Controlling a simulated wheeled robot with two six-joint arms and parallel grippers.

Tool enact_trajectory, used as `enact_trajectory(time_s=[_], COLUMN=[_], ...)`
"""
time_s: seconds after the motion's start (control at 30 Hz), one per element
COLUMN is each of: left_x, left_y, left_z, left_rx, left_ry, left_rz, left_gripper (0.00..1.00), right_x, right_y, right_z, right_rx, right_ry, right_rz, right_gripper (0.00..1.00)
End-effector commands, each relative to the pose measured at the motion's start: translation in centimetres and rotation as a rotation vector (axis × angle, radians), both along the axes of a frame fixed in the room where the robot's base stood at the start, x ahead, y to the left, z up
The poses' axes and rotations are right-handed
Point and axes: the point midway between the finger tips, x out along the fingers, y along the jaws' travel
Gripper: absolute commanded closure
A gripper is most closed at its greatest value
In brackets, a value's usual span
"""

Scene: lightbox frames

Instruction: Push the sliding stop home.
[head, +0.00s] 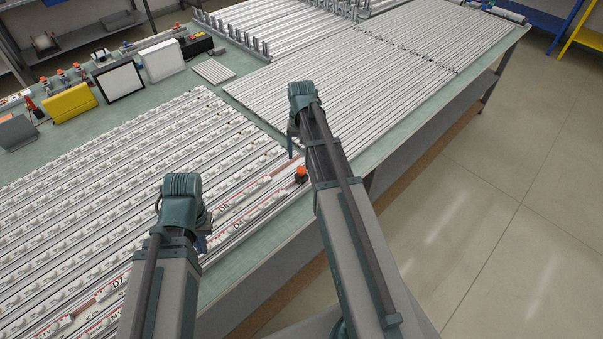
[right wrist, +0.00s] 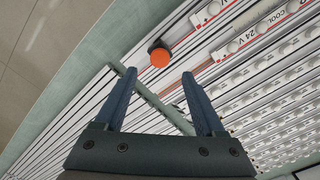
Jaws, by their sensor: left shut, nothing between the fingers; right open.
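An orange-capped black piece (head: 301,174), which looks like the sliding stop, sits at the front-edge end of a rail row on the table. In the right wrist view the orange piece (right wrist: 159,55) shows just beyond the fingertips, between their lines. My right gripper (head: 291,150) is open with nothing between its fingers; its two blue fingers (right wrist: 159,76) point toward the rails. Whether it touches the piece I cannot tell, but a gap shows in the picture. My left gripper (head: 204,242) is shut and empty over the front rows, left of the piece.
Rows of white labelled strips (head: 110,190) cover the left of the table, bare metal profiles (head: 380,70) the right. A green table strip (head: 265,232) is clear along the front edge. A yellow box (head: 70,102) and other items stand at the back left.

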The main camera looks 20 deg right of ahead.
Motion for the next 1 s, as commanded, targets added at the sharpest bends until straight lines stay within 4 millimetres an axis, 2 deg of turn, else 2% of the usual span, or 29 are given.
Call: enact_trajectory(time_s=[0.03, 0.4, 0.53, 0.83, 0.87, 1.0], left_x=[0.0, 0.0, 0.0, 0.0, 0.0, 0.0], left_y=[0.0, 0.0, 0.0, 0.0, 0.0, 0.0], left_z=[-1.5, -6.2, -6.9, -6.8, -6.8, -6.8], left_rx=[0.0, 0.0, 0.0, 0.0, 0.0, 0.0], left_ry=[0.0, 0.0, 0.0, 0.0, 0.0, 0.0], left_rz=[0.0, 0.002, 0.003, 0.003, 0.003, 0.003], left_gripper=[1.0, 1.0, 1.0, 1.0, 1.0, 1.0], right_x=[0.0, 0.0, 0.0, 0.0, 0.0, 0.0], right_y=[0.0, 0.0, 0.0, 0.0, 0.0, 0.0], right_z=[-1.5, -6.2, -6.9, -6.8, -6.8, -6.8], right_rx=[0.0, 0.0, 0.0, 0.0, 0.0, 0.0], right_ry=[0.0, 0.0, 0.0, 0.0, 0.0, 0.0], right_rz=[0.0, 0.0, 0.0, 0.0, 0.0, 0.0], right_gripper=[0.28, 0.28, 0.28, 0.28, 0.32, 0.57])
